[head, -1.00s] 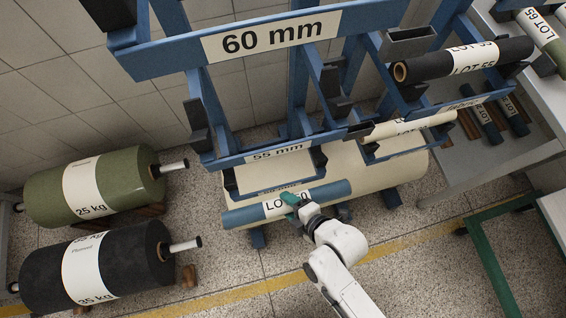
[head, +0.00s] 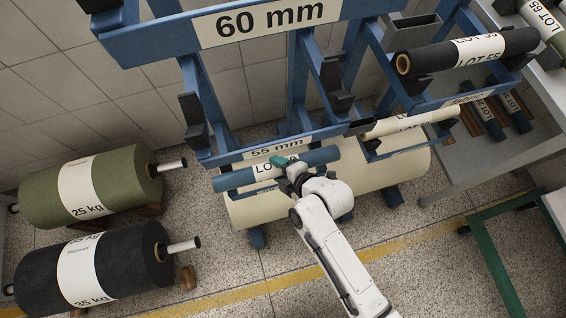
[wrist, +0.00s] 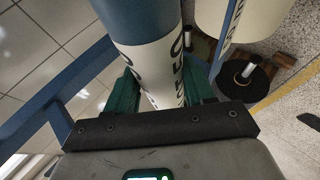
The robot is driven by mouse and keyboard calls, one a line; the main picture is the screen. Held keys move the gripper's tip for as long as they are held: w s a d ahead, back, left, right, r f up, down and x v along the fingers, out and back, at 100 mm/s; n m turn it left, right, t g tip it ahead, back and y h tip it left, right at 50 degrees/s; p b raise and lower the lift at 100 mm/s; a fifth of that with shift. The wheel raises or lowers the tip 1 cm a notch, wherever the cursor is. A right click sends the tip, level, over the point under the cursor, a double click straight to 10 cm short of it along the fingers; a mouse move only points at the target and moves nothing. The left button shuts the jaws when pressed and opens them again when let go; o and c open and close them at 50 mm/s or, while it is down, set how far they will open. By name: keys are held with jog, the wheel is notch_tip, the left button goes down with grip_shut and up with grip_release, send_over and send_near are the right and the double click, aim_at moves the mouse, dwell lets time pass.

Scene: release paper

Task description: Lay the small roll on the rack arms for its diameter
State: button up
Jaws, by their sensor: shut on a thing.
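The small roll (head: 232,180) is blue with a white LOT label, its number partly hidden by my gripper. My gripper (head: 284,163) is shut around its labelled middle and holds it raised, roughly level across the picture. In the wrist view the roll (wrist: 145,22) lies between the green fingers of my gripper (wrist: 162,86). The blue rack (head: 165,45) stands behind, with a 60 mm sign (head: 270,20) on its upper bar and a 55 mm sign (head: 275,148) lower. The roll is in front of and just below the 55 mm bar; I cannot tell whether they touch.
A dark LOT 55 roll (head: 435,60) lies on rack arms at upper right, and a cream roll (head: 440,115) lies lower. A big cream roll (head: 380,175) is below. A grey table (head: 500,150) stands right.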

jog(key=w+a+f+b, duration=0.1)
jog(key=w+f+b, duration=0.3)
jog(key=w+b, duration=0.1)
jog(key=shift+w+a+f+b, duration=0.3)
jog(key=shift+f+b, duration=0.1)
jog(key=shift+b, duration=0.4)
jog(key=shift+f, duration=0.25)
dwell(0.4)
jog(key=o, duration=1.4)
jog(key=shift+s, duration=0.1)
jog(key=v, duration=1)
jog(key=shift+s+d+r, duration=0.2)
jog(key=shift+r, duration=0.05)
